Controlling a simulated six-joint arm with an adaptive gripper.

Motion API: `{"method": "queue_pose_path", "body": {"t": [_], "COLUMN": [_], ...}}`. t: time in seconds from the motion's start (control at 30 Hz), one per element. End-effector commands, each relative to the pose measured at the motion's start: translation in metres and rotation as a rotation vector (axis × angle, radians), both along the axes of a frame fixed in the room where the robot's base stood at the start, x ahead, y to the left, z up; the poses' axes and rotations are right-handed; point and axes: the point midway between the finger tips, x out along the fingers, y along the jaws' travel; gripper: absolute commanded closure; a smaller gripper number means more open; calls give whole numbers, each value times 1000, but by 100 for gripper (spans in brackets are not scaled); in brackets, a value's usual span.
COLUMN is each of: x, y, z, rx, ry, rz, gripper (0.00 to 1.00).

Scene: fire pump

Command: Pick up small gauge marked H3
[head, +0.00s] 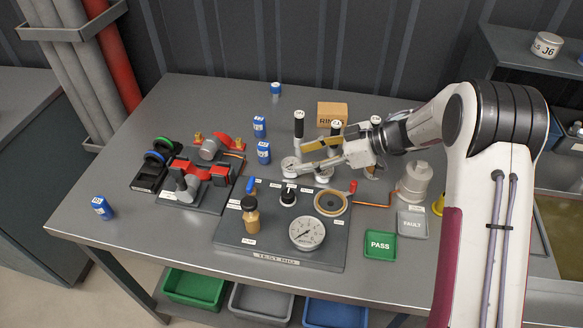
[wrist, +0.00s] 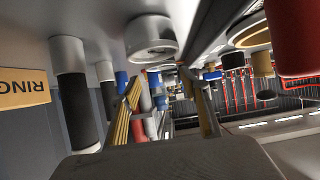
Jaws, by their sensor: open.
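Two small white-rimmed round gauges stand on the table behind the black test panel. The left gauge (head: 289,167) is by the tip of my gripper's lower finger, and the right gauge (head: 324,175) is partly hidden under that finger. I cannot read H3 on either one. My gripper (head: 302,157) is open and low over the table, its fingers pointing left. In the wrist view my gripper (wrist: 160,78) has nothing between its fingers. A round white gauge (wrist: 152,38) shows there on the tabletop, apart from the fingers.
Black-handled upright tools (head: 299,124) and a cardboard box (head: 332,113) stand close behind my gripper. A large gauge (head: 307,233) sits on the test panel (head: 235,238). A green PASS tray (head: 380,246) and grey FAULT tray (head: 412,224) lie at right. The table's left front is fairly clear.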

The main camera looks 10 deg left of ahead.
Motion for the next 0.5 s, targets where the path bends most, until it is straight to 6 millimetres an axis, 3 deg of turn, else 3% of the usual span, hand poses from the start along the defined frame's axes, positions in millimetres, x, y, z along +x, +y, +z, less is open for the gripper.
{"method": "queue_pose_path", "body": {"t": [0.5], "x": [-1], "y": [6], "z": [-5], "rx": [0], "ry": [1], "rz": [0], "gripper": [55]}}
